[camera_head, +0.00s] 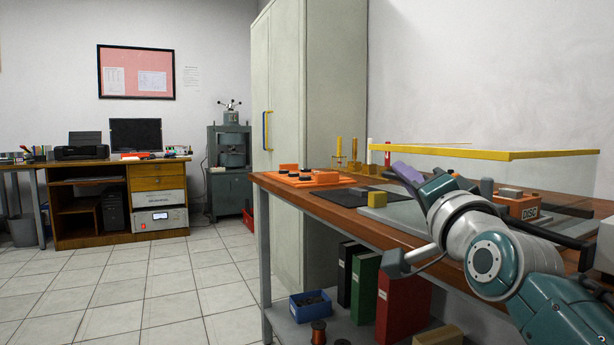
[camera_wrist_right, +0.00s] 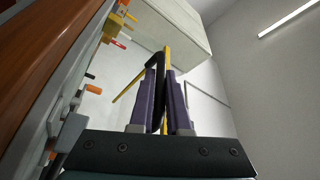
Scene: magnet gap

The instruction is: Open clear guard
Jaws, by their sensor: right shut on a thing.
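The clear guard (camera_head: 500,154) stands over the back of the wooden bench, with a yellow upper edge and see-through sides. Its yellow edge (camera_wrist_right: 167,62) also shows in the right wrist view, alongside a black handle (camera_wrist_right: 154,60). My right gripper (camera_wrist_right: 161,88) has purple fingers and is shut on the black handle, which stands between them. In the head view my right gripper (camera_head: 407,173) is at the guard's near side, partly hidden by my own arm. I cannot tell how far the guard is raised. My left gripper is not in view.
An orange tray (camera_head: 312,180) with black round parts lies at the bench's left end. A yellow block (camera_head: 374,199) sits near the front edge. An orange block labelled DISC (camera_head: 521,207) is beneath the guard. A tall cabinet (camera_head: 318,90) stands behind the bench. Floor at left is clear.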

